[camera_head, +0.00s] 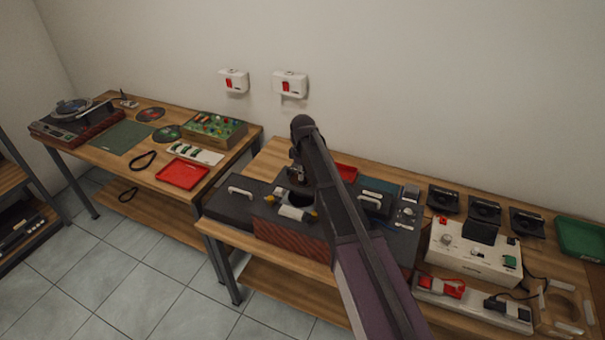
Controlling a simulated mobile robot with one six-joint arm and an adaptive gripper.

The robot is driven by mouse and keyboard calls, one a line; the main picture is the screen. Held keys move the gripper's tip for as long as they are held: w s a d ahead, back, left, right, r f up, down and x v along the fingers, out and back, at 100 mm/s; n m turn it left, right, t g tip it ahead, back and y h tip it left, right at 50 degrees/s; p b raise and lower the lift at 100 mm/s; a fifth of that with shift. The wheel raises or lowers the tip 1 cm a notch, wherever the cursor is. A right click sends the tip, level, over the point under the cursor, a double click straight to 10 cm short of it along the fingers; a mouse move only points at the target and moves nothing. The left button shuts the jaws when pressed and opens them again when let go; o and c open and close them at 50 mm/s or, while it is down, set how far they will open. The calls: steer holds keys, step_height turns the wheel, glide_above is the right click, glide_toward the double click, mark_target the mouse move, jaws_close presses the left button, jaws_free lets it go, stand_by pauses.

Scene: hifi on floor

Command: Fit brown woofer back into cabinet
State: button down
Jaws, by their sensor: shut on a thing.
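The cabinet (283,233) lies on the right bench, with a dark top and a reddish-brown patterned front. A dark round shape (299,196) shows in its top; I cannot tell whether it is an opening or a part. A white piece with yellow ends (295,213) lies in front of it. My gripper (297,178) points down above this spot, small and partly hidden by my arm. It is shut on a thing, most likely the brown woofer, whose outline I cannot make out. Whether it touches the cabinet is unclear.
Dark units with white handles stand left (238,201) and right (371,200) of the spot. A red tray (346,172) is behind my arm. A white device (474,249) and a green tray (581,238) are farther right. The left bench holds a turntable (75,117).

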steer(key=shift+f+b, duration=3.85)
steer(key=shift+f, duration=0.1)
steer(key=c, duration=0.5)
jaws_free()
steer(key=shift+c, duration=0.2)
steer(key=shift+r, duration=0.15)
step_height(320, 180, up, 13)
steer(key=p, duration=1.2)
steer(key=shift+f+p, duration=0.2)
steer(key=shift+p, duration=0.2)
steer(key=shift+r+m, duration=0.15)
steer(key=shift+m, duration=1.55)
